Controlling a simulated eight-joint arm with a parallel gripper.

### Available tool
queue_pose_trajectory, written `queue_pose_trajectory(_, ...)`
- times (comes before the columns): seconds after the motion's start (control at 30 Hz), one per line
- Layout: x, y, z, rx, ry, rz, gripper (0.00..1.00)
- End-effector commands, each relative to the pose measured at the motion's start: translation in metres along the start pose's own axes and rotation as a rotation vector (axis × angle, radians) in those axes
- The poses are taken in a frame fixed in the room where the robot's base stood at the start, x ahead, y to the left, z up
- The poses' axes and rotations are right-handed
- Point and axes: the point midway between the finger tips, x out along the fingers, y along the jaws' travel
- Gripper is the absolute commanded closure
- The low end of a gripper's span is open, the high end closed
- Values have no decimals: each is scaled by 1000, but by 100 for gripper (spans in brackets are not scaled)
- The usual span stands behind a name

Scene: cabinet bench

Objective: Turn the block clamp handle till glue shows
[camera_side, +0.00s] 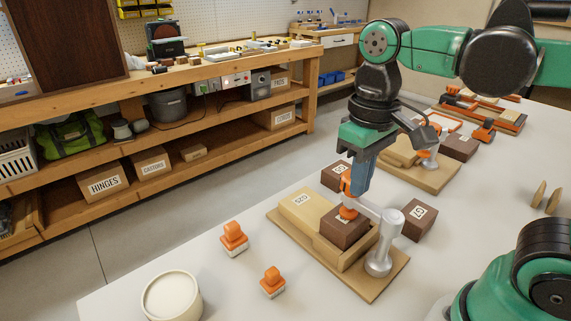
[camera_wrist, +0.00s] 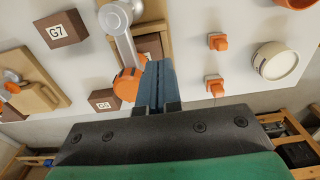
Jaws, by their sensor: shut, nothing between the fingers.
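The block clamp is a wooden base (camera_side: 372,290) with a silver post (camera_side: 380,258) and a silver arm reaching over a brown block (camera_side: 340,232). Its orange handle (camera_side: 348,212) sits at the arm's end, above the block; it also shows in the wrist view (camera_wrist: 127,85). My gripper (camera_side: 345,192) is shut and empty, pointing down close by the handle. In the wrist view, my blue fingers (camera_wrist: 155,75) are together just right of the handle; I cannot tell whether they touch it. The block's seam is largely hidden and no glue can be made out.
A brown G7 block (camera_side: 419,219) lies right of the clamp, another brown block (camera_side: 335,176) behind it. A second clamp station (camera_side: 430,180) stands farther back. Two orange-topped pieces (camera_side: 234,238) and a round cream tub (camera_side: 171,297) are at the left front. Bare table lies between.

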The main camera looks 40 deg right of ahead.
Motion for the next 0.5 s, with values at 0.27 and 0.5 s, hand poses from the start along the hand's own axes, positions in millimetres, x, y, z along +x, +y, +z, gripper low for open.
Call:
queue_pose_trajectory(0.27, -33, 0, 0, 0, 0, 0, 100)
queue_pose_trajectory(0.5, -37, 0, 0, 0, 0, 0, 100)
